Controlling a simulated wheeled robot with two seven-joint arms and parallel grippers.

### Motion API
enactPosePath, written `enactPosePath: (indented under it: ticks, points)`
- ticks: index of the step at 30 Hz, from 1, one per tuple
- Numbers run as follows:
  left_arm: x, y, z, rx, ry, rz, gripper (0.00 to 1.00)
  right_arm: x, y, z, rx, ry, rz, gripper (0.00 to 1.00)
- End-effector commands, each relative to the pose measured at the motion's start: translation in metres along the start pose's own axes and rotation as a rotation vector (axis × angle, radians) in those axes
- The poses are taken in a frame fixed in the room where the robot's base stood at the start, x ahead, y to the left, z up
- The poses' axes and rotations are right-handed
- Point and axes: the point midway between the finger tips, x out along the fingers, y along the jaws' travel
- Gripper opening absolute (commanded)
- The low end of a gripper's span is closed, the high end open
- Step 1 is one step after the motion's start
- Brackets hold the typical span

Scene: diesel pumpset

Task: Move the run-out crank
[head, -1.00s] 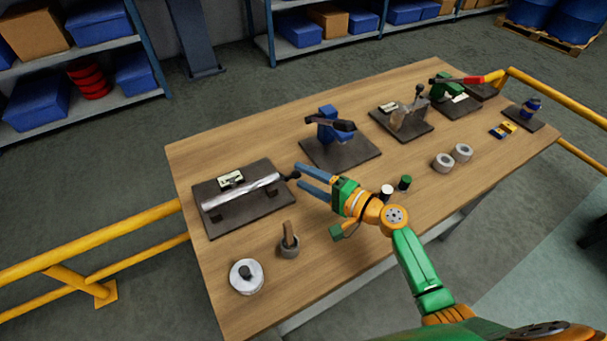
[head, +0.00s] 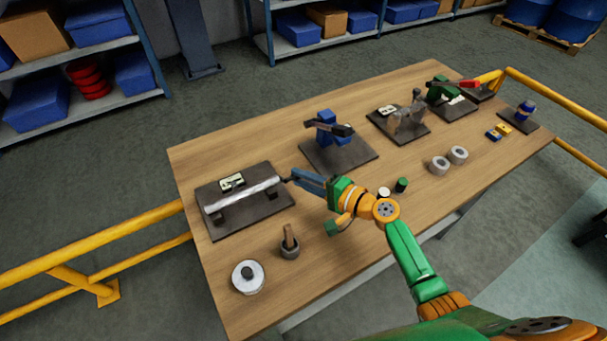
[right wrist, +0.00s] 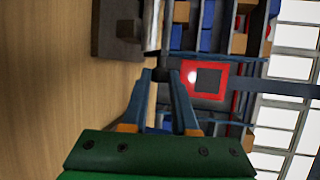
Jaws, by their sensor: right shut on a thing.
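A silver bar (head: 242,194) lies across supports on the leftmost dark board (head: 230,226), with a small label plate (head: 232,181) behind it. At the bar's right end is the small dark run-out crank (head: 284,179). My right gripper (head: 293,177) is shut on the crank's dark end, its blue fingers reaching in from the right. In the right wrist view the fingertips close around this dark piece (right wrist: 160,75), just below the end of the silver bar (right wrist: 152,25). The fingers partly hide the crank. My left gripper is in neither view.
Farther right stand boards with a blue device (head: 326,128), a grey device (head: 408,118) and a green device with a red handle (head: 470,84). In front are a pot with a stick (head: 289,248), a white roll (head: 248,276) and grey rings (head: 440,165). A yellow rail (head: 90,240) runs beside the table.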

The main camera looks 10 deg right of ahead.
Motion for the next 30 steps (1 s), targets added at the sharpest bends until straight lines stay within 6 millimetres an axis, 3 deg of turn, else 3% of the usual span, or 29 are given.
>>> enactPosePath:
  ticks: [1, 6, 11, 19, 30]
  points:
    - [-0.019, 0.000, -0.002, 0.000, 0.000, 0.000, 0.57, -0.002, -0.013, 0.001, 0.010, 0.000, 0.028, 0.00]
    - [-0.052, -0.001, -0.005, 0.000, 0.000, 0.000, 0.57, 0.001, -0.022, -0.001, 0.061, -0.001, 0.157, 0.00]
    - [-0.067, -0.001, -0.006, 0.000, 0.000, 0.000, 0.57, 0.007, -0.026, -0.004, 0.116, 0.000, 0.296, 0.00]
    - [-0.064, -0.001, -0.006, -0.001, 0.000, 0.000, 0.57, 0.019, -0.031, -0.008, 0.211, 0.001, 0.519, 0.00]
    - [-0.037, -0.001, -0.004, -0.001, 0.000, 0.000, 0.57, 0.030, -0.035, -0.012, 0.302, 0.000, 0.730, 0.00]
